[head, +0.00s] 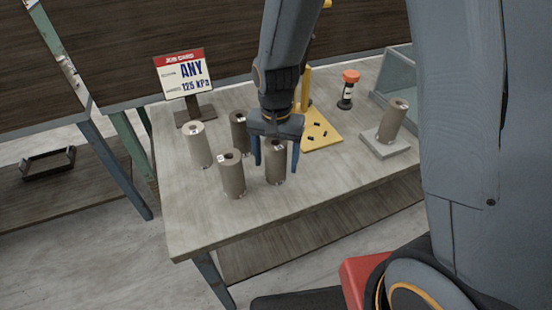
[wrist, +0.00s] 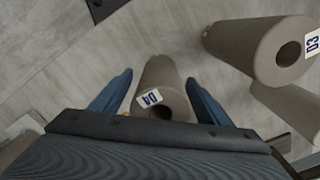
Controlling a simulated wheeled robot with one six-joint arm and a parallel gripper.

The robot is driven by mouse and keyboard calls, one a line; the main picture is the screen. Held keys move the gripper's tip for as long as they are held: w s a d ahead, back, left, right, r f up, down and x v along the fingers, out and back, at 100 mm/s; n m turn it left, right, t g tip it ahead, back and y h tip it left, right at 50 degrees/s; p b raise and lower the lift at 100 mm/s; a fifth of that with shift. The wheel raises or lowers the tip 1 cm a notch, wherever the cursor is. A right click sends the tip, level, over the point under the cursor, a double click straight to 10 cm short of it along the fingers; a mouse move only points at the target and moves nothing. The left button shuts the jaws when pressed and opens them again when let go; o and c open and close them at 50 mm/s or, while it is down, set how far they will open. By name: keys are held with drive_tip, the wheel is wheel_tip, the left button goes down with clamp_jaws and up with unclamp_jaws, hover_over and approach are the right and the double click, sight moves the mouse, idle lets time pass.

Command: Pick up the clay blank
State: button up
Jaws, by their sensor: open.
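Several clay blanks, hollow cylinders in shades of grey-brown, stand upright on the table. My gripper (head: 276,158) is open, pointing down, with its blue fingers on either side of one blank (head: 275,163). In the wrist view this blank (wrist: 163,80) carries the label 04 and lies between the open fingers (wrist: 158,95); I cannot tell whether they touch it. A browner blank (head: 231,175) stands just in front and to the left. A paler blank (head: 199,146) stands further left, and another (head: 239,132) behind.
A job card (head: 183,76) reading "ANY" and "125 kPa" stands at the back left. A yellow stand (head: 322,138) with dark bits is behind my gripper. A blank (head: 393,120) rests on a grey plate (head: 371,144) at right, near an orange-topped bottle (head: 346,92). The table's front is clear.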

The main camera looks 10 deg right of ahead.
drive_tip(key=shift+f, duration=0.6)
drive_tip(key=c, duration=1.6)
drive_tip(key=shift+r, duration=0.15)
